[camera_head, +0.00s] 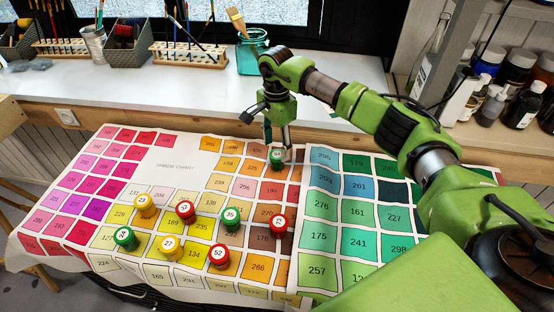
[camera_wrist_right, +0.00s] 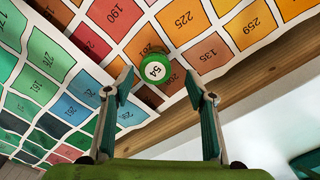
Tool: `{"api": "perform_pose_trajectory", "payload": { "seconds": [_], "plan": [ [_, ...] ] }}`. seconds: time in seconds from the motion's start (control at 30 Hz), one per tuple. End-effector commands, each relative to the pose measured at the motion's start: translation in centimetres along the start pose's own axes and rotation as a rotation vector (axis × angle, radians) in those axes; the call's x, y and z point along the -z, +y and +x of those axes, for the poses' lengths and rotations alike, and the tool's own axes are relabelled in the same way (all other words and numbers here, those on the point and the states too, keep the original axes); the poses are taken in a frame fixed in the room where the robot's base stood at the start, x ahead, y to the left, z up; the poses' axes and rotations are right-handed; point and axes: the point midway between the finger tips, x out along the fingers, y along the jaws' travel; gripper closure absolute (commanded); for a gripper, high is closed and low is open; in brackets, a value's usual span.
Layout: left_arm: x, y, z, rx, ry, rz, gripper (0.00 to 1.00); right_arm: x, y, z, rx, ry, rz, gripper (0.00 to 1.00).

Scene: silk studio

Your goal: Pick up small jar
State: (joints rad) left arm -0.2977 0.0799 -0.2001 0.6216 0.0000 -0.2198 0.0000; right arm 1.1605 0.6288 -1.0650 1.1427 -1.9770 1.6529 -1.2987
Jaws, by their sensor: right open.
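A small green jar with a white lid label reading 54 (camera_wrist_right: 153,72) stands on the colour chart near its back edge. It also shows in the head view (camera_head: 277,157), partly covered by my right gripper (camera_head: 278,141). In the right wrist view my right gripper (camera_wrist_right: 158,86) is open, its two fingers spread to either side of the jar's line. The jar appears just past the fingertips, between them, with a gap on both sides. I cannot tell whether any finger touches it. My left gripper is not in view.
Several other jars stand closer to the front, including a red one (camera_head: 278,226), a green one (camera_head: 231,218) and a yellow one (camera_head: 145,204). A wooden ledge (camera_head: 210,125) borders the chart behind. A teal glass jar (camera_head: 252,52) stands on the windowsill. Bottles (camera_head: 522,103) stand at right.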

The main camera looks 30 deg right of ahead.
Motion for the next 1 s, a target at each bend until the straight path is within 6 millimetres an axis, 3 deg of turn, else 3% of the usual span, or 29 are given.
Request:
{"api": "perform_pose_trajectory", "payload": {
  "seconds": [0.3,0.57,0.6,0.77,1.0],
  "plan": [
    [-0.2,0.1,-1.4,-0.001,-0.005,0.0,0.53,-0.4,0.8,4.3,-0.003,-0.002,0.0,0.49],
    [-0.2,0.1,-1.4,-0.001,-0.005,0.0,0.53,-0.3,0.7,4.7,-0.001,0.0,0.0,0.49],
    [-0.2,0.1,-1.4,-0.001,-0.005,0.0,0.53,-0.3,0.7,4.7,-0.002,0.0,0.0,0.52],
    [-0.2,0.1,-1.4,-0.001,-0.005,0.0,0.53,-0.3,0.7,4.7,-0.002,0.0,0.0,0.92],
    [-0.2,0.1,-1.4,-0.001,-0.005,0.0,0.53,-0.3,0.7,4.7,-0.001,0.0,0.0,0.92]
  ]
}}
